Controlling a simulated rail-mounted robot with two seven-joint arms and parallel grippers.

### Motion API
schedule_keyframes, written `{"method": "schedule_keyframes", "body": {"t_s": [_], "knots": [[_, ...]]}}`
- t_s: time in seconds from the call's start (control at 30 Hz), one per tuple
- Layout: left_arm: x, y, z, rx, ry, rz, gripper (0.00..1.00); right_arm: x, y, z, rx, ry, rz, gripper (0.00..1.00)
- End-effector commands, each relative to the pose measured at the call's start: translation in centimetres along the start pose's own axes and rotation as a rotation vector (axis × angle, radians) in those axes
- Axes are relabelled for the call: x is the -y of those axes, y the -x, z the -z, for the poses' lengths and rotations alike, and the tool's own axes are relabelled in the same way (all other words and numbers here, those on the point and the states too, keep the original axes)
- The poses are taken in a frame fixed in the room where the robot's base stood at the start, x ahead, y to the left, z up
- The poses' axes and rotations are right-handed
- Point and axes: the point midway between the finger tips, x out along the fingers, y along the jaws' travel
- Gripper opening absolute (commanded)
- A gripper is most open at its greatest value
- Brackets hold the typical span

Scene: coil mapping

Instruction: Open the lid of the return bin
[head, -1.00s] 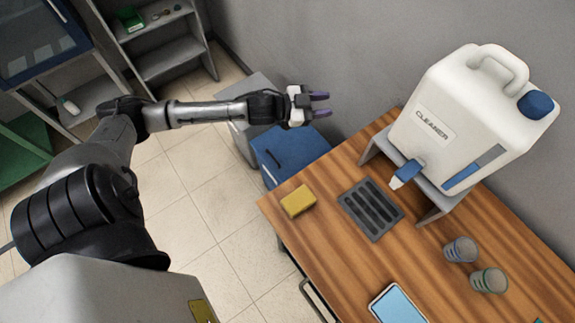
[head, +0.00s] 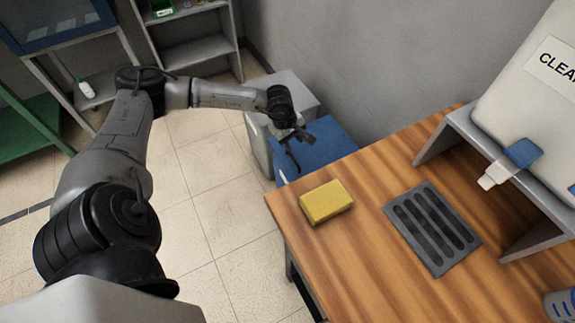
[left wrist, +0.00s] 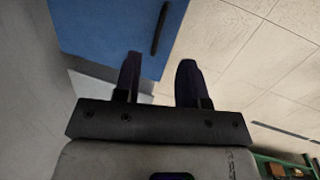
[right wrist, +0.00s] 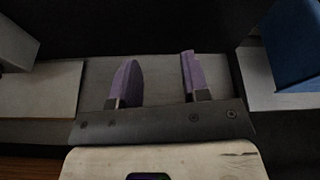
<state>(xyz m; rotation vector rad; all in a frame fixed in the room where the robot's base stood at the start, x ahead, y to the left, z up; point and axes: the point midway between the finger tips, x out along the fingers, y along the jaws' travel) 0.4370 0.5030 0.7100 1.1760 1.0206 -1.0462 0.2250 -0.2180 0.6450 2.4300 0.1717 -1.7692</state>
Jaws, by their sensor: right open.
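The return bin has a blue lid (head: 325,146) with a dark bar handle (head: 290,155). It stands on the floor beyond the table's left end and looks closed. In the left wrist view, the lid (left wrist: 95,25) and its handle (left wrist: 160,28) lie beyond the fingertips. My left gripper (head: 297,137) is over the lid in the head view, near the handle. Its fingers (left wrist: 158,70) are apart, with nothing between them. My right gripper (right wrist: 155,72) shows only in the right wrist view, open and empty.
A grey box (head: 290,92) stands beside the blue bin, against the wall. The wooden table (head: 360,240) holds a yellow sponge (head: 326,201), a dark drain grate (head: 433,228) and a cleaner jug (head: 530,100) on a stand. Tiled floor (head: 215,200) left of the table is clear.

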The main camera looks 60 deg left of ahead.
Motion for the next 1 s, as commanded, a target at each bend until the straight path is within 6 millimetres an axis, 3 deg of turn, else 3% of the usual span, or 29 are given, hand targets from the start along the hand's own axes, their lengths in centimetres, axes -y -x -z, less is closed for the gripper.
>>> {"method": "schedule_keyframes", "body": {"t_s": [0.27, 0.7, 1.0], "knots": [[0.2, -1.7, 1.7, -0.092, -0.083, 0.014, 0.38, 0.2, -1.4, -0.4, -0.001, -0.004, 0.004, 0.43], [0.3, -9.6, 2.3, -0.090, -0.081, 0.013, 0.38, 0.5, -4.5, -1.4, -0.002, -0.009, 0.007, 0.43], [0.2, -13.2, 2.7, -0.090, -0.080, 0.013, 0.38, 0.5, -6.1, -1.9, -0.001, -0.006, 0.005, 0.43]]}}
